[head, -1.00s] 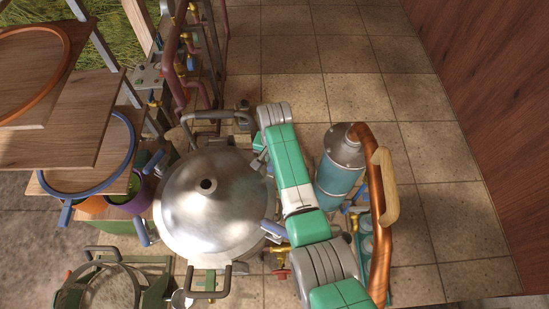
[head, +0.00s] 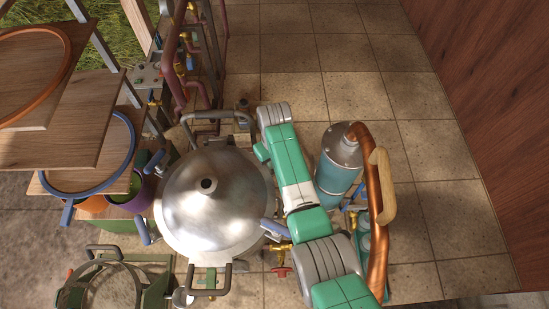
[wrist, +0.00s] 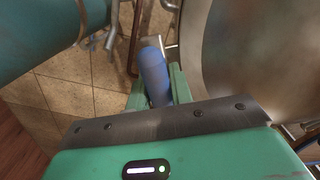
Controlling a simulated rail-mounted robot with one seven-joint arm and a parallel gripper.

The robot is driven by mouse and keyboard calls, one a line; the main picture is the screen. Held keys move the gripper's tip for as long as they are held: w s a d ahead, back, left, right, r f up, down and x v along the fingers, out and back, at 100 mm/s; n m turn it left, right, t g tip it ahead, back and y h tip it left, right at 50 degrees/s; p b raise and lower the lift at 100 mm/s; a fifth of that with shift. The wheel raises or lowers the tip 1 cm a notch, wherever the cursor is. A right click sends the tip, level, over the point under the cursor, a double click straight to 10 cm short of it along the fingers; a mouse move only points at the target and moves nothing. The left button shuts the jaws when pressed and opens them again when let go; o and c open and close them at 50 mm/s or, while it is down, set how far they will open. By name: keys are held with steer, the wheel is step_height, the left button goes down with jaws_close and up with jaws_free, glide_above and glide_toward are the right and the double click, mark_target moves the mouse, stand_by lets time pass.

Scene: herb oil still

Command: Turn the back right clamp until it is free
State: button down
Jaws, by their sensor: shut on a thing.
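The still's domed metal lid (head: 215,200) sits on the round pot, and its curved wall (wrist: 245,45) fills the right of the wrist view. The back right clamp's blue handle (wrist: 153,68) stands between the green fingers of my gripper (wrist: 157,86), which is shut on it. In the head view my arm hides this clamp and my fingertips at the lid's back right edge. The other blue-handled clamps show at the back left (head: 155,161), front left (head: 142,231) and front right (head: 274,229) of the lid.
A blue-grey cylinder (head: 339,172) with a curved copper pipe (head: 376,235) stands close to the right of my arm. Lid handles rise at the back (head: 215,116) and front (head: 208,292). Wooden shelves (head: 60,125) are at left. Tiled floor (head: 300,60) is open behind.

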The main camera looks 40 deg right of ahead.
steer(key=c, duration=2.2)
jaws_free()
steer(key=shift+n, duration=0.6)
steer(key=c, duration=2.2)
jaws_free()
steer(key=c, duration=2.2)
jaws_free()
steer(key=c, duration=1.3)
jaws_free()
steer(key=shift+o, duration=0.2)
